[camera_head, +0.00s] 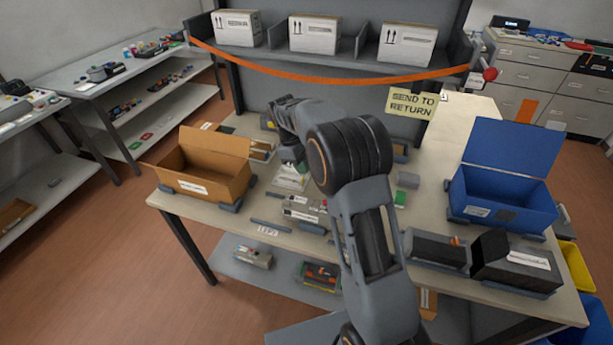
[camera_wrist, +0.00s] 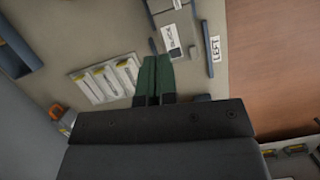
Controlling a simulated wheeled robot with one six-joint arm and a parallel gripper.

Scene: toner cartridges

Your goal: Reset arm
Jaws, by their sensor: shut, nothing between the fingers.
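My arm reaches over the middle of the workbench (camera_head: 240,225). My gripper (camera_head: 292,168) hangs above the bench top, partly hidden by my arm. In the wrist view my gripper (camera_wrist: 154,75) shows two green fingers closed together with nothing between them. Beneath it a white tray with several slots (camera_wrist: 104,82) lies on the bench. A grey item with a white label (camera_wrist: 172,38) lies beyond the fingertips. Two dark cartridge-like units (camera_head: 437,249) (camera_head: 515,262) sit at the bench's right front.
An open cardboard box (camera_head: 200,185) stands at the bench's left. A blue open bin (camera_head: 503,200) stands at the right.

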